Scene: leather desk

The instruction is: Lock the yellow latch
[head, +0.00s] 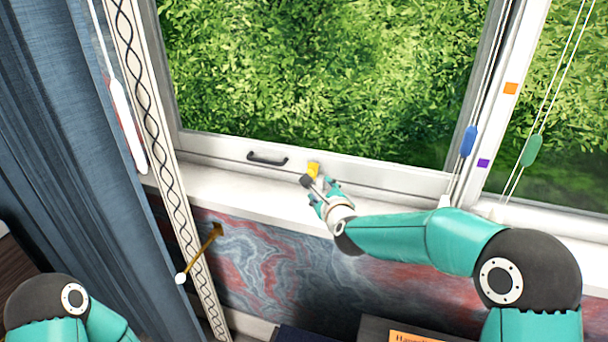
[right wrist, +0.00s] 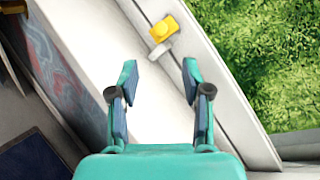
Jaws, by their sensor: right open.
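The yellow latch (head: 313,169) is on the lower rail of the white window frame, right of the black handle. A small grey part sits against it on the near side. In the right wrist view the yellow latch (right wrist: 164,28) is at the top, with its pale grey lever (right wrist: 160,50) pointing down and left. My right gripper (head: 324,190) is just in front of the latch, over the sill. In the right wrist view my right gripper (right wrist: 159,78) has its fingers apart and nothing between them; the latch lies beyond the fingertips. My left gripper is out of view.
A black handle (head: 267,159) is on the window rail left of the latch. Blind cords with a blue toggle (head: 469,141) and a green toggle (head: 531,150) hang at the right. A blue curtain (head: 70,130) hangs at the left. The white sill (head: 230,190) is clear.

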